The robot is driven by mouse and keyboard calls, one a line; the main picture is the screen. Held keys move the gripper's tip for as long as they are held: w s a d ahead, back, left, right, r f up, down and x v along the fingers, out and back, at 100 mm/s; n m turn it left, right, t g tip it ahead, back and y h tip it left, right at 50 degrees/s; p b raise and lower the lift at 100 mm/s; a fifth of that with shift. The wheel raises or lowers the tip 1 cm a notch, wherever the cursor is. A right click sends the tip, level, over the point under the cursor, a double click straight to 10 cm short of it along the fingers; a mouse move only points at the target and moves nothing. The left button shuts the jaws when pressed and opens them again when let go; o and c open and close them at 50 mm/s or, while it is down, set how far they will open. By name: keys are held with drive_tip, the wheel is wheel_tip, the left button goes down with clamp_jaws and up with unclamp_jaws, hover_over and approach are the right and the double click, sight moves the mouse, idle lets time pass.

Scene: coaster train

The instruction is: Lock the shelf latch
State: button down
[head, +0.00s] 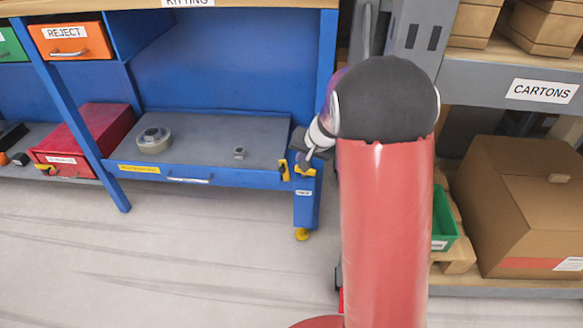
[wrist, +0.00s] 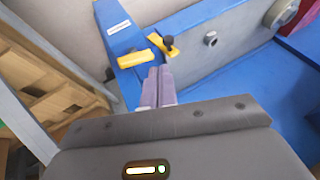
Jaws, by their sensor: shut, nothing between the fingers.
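The shelf latch shows as two yellow pieces at the right front corner of the pull-out shelf (head: 220,135). One yellow piece (head: 283,170) is on the shelf's front edge, and the other (head: 305,171) is at the blue post (head: 306,205). Contact cannot be told. My arm partly hides this corner in the head view.
A round metal part (head: 154,140) and a small metal part (head: 239,153) stand on the shelf. A red bin (head: 95,135) is to the left. A cartons rack (head: 500,75) with a large box (head: 520,210) is at right. The floor in front is clear.

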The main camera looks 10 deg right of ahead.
drive_tip(key=b+x, duration=0.1)
drive_tip(key=x, duration=0.9)
drive_tip(key=shift+r, duration=0.15)
idle(0.4)
